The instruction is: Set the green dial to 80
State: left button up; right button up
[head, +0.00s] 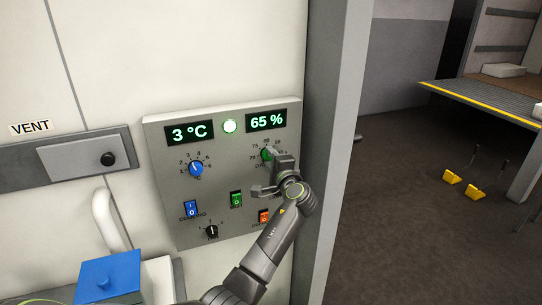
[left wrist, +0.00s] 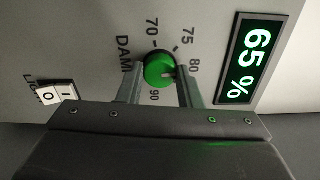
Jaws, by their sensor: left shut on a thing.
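The green dial (head: 265,154) is at the upper right of the grey control panel, below a display (head: 266,121) that reads 65 %. My left gripper (head: 273,168) is at the dial and partly covers it. In the left wrist view, the gripper's fingers (left wrist: 160,82) are on either side of the green dial (left wrist: 158,70), shut on it. The numbers 70, 75, 80 and 90 show around the dial. The display also shows there (left wrist: 249,58), turned sideways. I cannot clearly tell where the dial's pointer stands. My right gripper is not in view.
The panel (head: 160,145) also has a blue dial (head: 196,169), a black knob (head: 211,231), and blue (head: 191,209), green (head: 236,199) and orange (head: 263,216) switches. Another display (head: 189,133) reads 3 °C. A grey post (head: 335,120) stands right of the panel.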

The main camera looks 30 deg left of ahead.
pick_arm(q)
jog(key=shift+m, duration=0.6)
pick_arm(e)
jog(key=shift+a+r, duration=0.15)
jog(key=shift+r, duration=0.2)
pick_arm(q)
jog(key=o, duration=1)
